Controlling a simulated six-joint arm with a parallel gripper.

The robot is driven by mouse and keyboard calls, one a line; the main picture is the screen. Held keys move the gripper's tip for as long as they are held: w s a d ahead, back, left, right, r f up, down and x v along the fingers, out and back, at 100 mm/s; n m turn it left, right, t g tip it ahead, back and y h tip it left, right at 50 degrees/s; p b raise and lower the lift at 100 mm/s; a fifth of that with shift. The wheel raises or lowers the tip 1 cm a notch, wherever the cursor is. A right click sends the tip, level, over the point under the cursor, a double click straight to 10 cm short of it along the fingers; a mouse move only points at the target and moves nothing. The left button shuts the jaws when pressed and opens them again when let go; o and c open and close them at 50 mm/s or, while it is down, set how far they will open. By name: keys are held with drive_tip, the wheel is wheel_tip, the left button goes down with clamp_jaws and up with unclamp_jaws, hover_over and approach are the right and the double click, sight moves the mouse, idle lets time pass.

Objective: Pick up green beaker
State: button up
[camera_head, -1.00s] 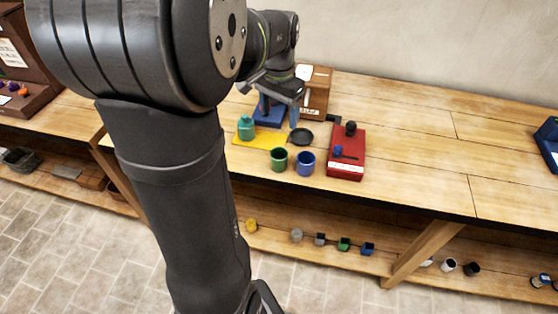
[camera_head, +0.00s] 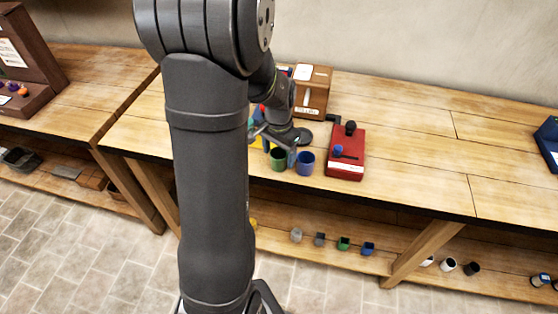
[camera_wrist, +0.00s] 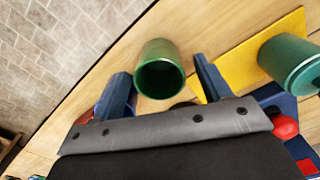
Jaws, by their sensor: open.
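The green beaker (camera_head: 278,161) stands upright on the wooden bench, just left of the blue beaker (camera_head: 305,163). In the wrist view the green beaker (camera_wrist: 161,72) shows its open mouth, between and ahead of the two blue fingers. My gripper (camera_wrist: 163,88) is open and empty, with one finger on each side of the beaker's line. In the head view my gripper (camera_head: 278,147) is right at the beaker and partly covers it. I cannot tell whether the fingers touch it.
A teal bottle (camera_wrist: 290,63) stands on a yellow mat (camera_wrist: 237,66) to the right in the wrist view. A red device (camera_head: 346,153) with dark knobs and a dark round dish (camera_head: 303,136) are close by. The bench (camera_head: 420,140) is clear farther right.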

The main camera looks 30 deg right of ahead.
drive_tip(key=shift+f, duration=1.4)
drive_tip(key=c, duration=1.1)
drive_tip(key=shift+r, duration=0.1)
